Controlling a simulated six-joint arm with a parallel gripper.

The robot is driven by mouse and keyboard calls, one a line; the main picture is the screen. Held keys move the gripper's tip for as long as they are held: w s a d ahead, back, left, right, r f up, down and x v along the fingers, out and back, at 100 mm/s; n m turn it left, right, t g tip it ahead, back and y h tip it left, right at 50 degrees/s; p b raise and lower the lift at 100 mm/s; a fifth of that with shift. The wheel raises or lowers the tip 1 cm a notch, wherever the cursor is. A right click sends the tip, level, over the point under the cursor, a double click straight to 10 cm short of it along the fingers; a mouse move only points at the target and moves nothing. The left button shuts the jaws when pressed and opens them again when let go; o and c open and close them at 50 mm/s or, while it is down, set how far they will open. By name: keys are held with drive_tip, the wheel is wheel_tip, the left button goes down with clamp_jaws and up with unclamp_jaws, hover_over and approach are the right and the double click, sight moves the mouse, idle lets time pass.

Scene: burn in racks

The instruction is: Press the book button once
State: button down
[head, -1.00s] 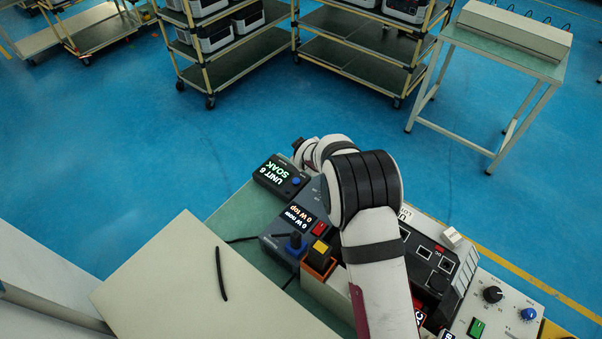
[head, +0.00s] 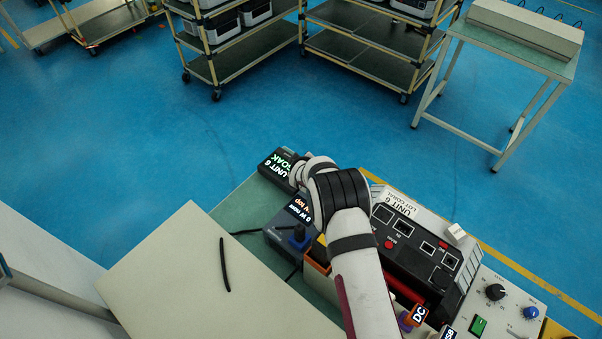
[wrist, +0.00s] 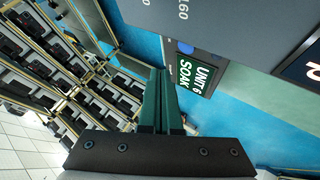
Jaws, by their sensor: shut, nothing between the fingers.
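A small dark box with a green-lit display reading UNIT 6 SOAK (head: 277,165) sits at the bench's far left corner in the head view. My arm covers its right part there. In the wrist view the same display (wrist: 197,78) is to the right of my fingers. A blue button (wrist: 187,47) shows beside the display; any label on it is too small to read. My gripper (wrist: 158,72) is shut and empty, its green fingertips left of the box and apart from the button in the picture. I cannot tell its height over the box.
A power meter (head: 299,209) with a blue knob stands close to the box. The UNIT 6 device (head: 405,236) with sockets and a red button lies right of my arm. A control panel (head: 510,300) is at the right. A pale board (head: 185,285) covers the front left.

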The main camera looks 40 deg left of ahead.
drive_tip(key=shift+f, duration=1.55)
drive_tip(key=shift+f, duration=0.1)
idle(0.8)
drive_tip(key=shift+f, duration=0.3)
drive_tip(key=shift+f, duration=0.4)
idle(0.6)
drive_tip(key=shift+r, duration=0.8)
drive_tip(key=shift+r, duration=2.55)
